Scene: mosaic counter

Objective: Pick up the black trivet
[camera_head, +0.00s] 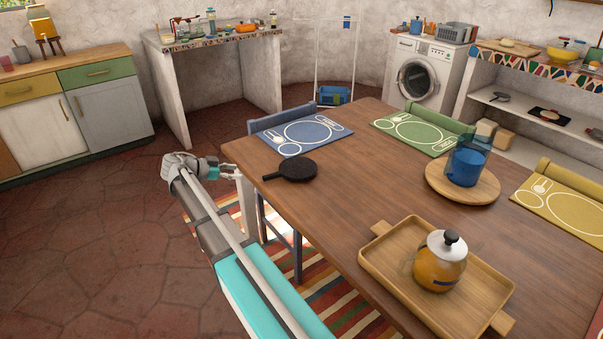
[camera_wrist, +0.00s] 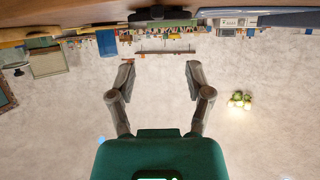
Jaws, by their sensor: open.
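The black trivet (camera_head: 297,168) is round with a short handle and lies flat on the wooden table (camera_head: 345,210), near its left corner. Its handle points left toward the table edge. My gripper (camera_head: 232,171) is just off that edge, left of the handle and apart from it. In the wrist view my gripper (camera_wrist: 159,72) has its two fingers spread wide with nothing between them. A dark shape at the top middle of that view, by the table edge, may be the trivet; I cannot tell for sure.
A blue placemat (camera_head: 305,132) lies behind the trivet. A blue chair (camera_head: 283,120) is tucked at the table.

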